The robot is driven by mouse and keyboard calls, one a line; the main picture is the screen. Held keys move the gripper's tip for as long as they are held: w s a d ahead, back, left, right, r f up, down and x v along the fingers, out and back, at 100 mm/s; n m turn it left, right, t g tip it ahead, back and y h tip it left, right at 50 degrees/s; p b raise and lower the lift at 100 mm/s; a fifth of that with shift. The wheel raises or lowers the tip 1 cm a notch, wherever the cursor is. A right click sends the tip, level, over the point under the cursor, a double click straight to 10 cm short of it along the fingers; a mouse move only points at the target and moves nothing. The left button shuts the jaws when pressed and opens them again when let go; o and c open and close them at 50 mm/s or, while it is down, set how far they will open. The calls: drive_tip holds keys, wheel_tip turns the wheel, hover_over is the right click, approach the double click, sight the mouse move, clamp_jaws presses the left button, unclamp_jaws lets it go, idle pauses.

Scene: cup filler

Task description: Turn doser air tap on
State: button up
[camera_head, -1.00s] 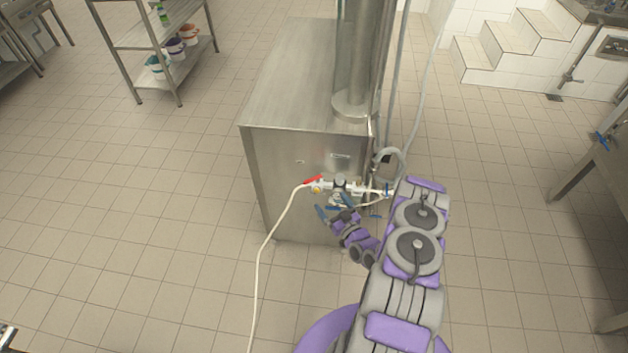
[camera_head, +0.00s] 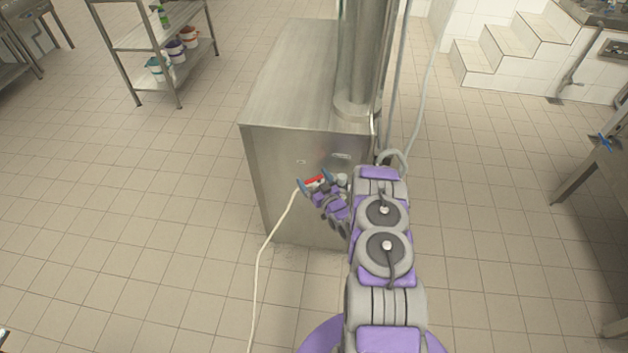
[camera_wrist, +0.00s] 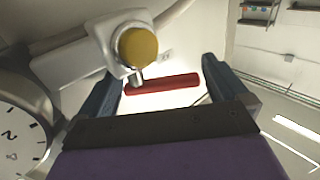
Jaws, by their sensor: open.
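The doser air tap has a red lever handle (camera_head: 314,182) on the front of the steel doser cabinet (camera_head: 285,100). In the wrist view the red handle (camera_wrist: 162,84) lies crosswise between the two blue fingers of my gripper (camera_wrist: 160,88). A white fitting with a yellow round cap (camera_wrist: 138,47) sits just beside the handle. My gripper (camera_head: 313,185) is open, with a finger on each side of the handle in the head view. I cannot tell whether either finger touches it. My arm and gripper hide most of the valve fittings to the right of the handle.
A pale hose (camera_head: 265,255) runs from the tap down to the floor. A round gauge (camera_wrist: 20,130) is close on the left in the wrist view. A steel column (camera_head: 362,60) stands on the cabinet.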

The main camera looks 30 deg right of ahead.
drive_tip(key=shift+a, duration=0.1)
drive_tip(key=c, duration=0.9)
drive_tip(key=shift+c, duration=0.2)
drive_tip(key=shift+m+h, duration=0.3)
drive_tip(key=shift+h, duration=0.2)
drive_tip(key=shift+w+a+m+h, duration=0.1)
drive_tip(key=shift+w+m+h, duration=0.15)
drive_tip(key=shift+m+h, duration=0.65)
drive_tip(key=m+h, duration=0.1)
drive_tip(key=h, duration=0.1)
drive_tip(key=shift+w+f+g+h+b, duration=0.1)
drive_tip(key=shift+g+h+b, duration=0.2)
drive_tip(key=m+h+b, duration=0.1)
drive_tip(key=m+g+h+b, duration=0.1)
drive_tip(key=h, duration=0.1)
drive_tip(key=m+g+h+b, duration=0.1)
drive_tip(key=shift+w+d+h+b, duration=0.2)
drive_tip(key=shift+w+h+b, duration=0.1)
drive_tip(key=shift+h+b, duration=0.1)
drive_tip(key=shift+m, duration=0.3)
drive_tip(key=shift+d+m+g+h+b, duration=0.15)
drive_tip(key=shift+m+g+h+b, duration=0.2)
drive_tip(key=shift+h, duration=0.25)
